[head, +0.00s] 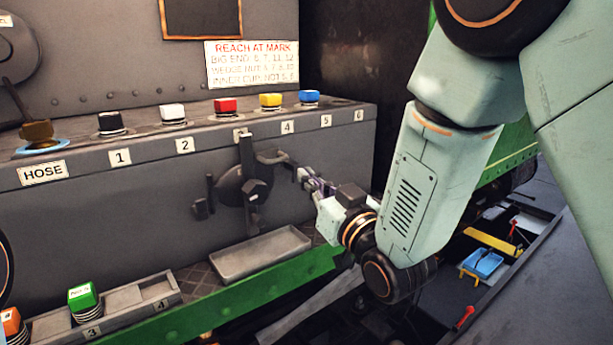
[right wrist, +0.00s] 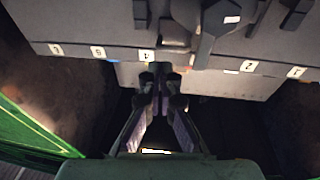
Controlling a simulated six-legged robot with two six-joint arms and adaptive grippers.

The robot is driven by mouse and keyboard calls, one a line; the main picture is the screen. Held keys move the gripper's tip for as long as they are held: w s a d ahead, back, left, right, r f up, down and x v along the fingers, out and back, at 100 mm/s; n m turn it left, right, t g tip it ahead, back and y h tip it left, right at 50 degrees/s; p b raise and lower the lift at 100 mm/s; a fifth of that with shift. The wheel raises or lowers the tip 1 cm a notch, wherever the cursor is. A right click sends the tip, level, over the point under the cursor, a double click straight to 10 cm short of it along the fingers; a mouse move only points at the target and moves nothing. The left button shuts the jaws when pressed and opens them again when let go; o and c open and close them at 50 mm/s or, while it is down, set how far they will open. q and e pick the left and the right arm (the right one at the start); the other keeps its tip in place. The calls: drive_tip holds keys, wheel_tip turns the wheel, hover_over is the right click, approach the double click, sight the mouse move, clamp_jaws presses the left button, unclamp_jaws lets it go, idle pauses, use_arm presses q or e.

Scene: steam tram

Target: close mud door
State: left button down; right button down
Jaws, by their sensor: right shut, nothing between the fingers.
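The mud door (head: 232,188) is a dark rounded plate on the front of the grey casing, below mark 3. A vertical bar and knobby clamp parts stand in front of it, and a bent arm reaches from it to the right. I cannot tell how far it stands from its opening. In the right wrist view a dark bulky part, likely the door (right wrist: 212,40), shows near the top. My right gripper (head: 303,176) is just right of the door, near the bent arm; contact is unclear. Its fingers (right wrist: 158,82) are shut and empty. My left gripper is out of view.
Coloured blocks, such as the red one (head: 225,105), stand along the numbered shelf above. A grey tray (head: 222,265) lies below the door. A green beam (head: 240,300) runs along the front. A tool bin with a blue tray (head: 484,262) is at the right.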

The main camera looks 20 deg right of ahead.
drive_tip(key=d+v, duration=0.1)
drive_tip(key=v, duration=0.7)
drive_tip(key=s+d+f+m+g+h, duration=0.1)
drive_tip(key=s+f+g, duration=0.15)
drive_tip(key=f, duration=0.55)
drive_tip(key=s+f+m+g+h, duration=0.15)
drive_tip(key=f+g, duration=0.25)
drive_tip(key=f, duration=0.4)
drive_tip(key=s+d+f+g+h, duration=0.15)
drive_tip(key=f+g, duration=0.25)
drive_tip(key=f, duration=0.4)
drive_tip(key=s+f+g, duration=0.4)
drive_tip(key=s+f, duration=0.4)
drive_tip(key=s, duration=0.4)
drive_tip(key=s+f+g, duration=0.5)
drive_tip(key=s+f, duration=0.4)
drive_tip(key=s, duration=0.4)
drive_tip(key=shift+s+d+f+m+h, duration=0.25)
drive_tip(key=shift+s+d+m+h, duration=0.1)
drive_tip(key=shift+h, duration=0.05)
drive_tip(key=shift+w, duration=0.1)
